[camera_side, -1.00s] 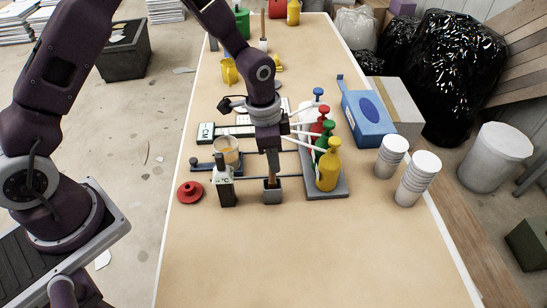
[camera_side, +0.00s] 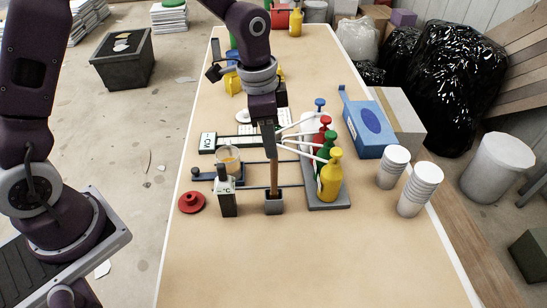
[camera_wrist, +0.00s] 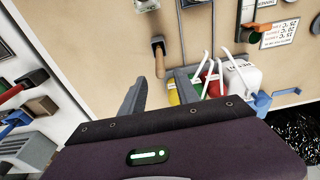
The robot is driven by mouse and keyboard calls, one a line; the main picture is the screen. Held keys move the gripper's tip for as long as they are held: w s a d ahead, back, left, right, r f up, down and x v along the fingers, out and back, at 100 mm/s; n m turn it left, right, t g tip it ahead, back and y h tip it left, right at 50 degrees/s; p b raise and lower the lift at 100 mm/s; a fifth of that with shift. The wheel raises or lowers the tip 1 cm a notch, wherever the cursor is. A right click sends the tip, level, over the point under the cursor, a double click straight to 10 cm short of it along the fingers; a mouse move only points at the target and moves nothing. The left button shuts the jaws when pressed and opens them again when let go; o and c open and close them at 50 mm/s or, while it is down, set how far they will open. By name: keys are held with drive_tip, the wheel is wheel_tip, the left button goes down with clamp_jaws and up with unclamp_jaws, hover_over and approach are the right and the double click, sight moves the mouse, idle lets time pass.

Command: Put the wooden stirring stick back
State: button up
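The wooden stirring stick (camera_side: 274,179) stands upright in a small grey square holder (camera_side: 274,206) at the middle of the table. In the wrist view the stick (camera_wrist: 159,62) runs from the dark mouth of the holder (camera_wrist: 157,41) toward my gripper. My gripper (camera_side: 270,156) points down right above the holder, with its fingertips at about the stick's upper end. In the wrist view my gripper's (camera_wrist: 160,88) two fingers are spread apart, with the stick's end in the gap and clear space on both sides. The stick's lower end is hidden inside the holder.
A grey tray with pump bottles, the yellow one (camera_side: 331,180) nearest, is close on the right. A dark device (camera_side: 226,195), a cup (camera_side: 228,159) and a red lid (camera_side: 192,202) are on the left. White cup stacks (camera_side: 420,188) stand farther right. The front table is clear.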

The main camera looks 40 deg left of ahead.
drive_tip(key=shift+s+a+r, duration=0.1)
drive_tip(key=shift+a+r, duration=0.05)
drive_tip(key=shift+r, duration=1.05)
drive_tip(key=s+a+r+n+t+y, duration=0.1)
drive_tip(key=s+a+r+n+t, duration=0.15)
drive_tip(key=s+r, duration=0.45)
drive_tip(key=s+a+r+n+t, duration=0.1)
drive_tip(key=s+a+r+n, duration=0.1)
drive_tip(key=s, duration=0.6)
drive_tip(key=s+a+r+n+t, duration=0.1)
drive_tip(key=s+r+n, duration=0.3)
drive_tip(key=s, duration=0.4)
drive_tip(key=shift+s+a+r, duration=0.15)
drive_tip(key=shift+s+a, duration=0.05)
drive_tip(key=shift+a, duration=0.5)
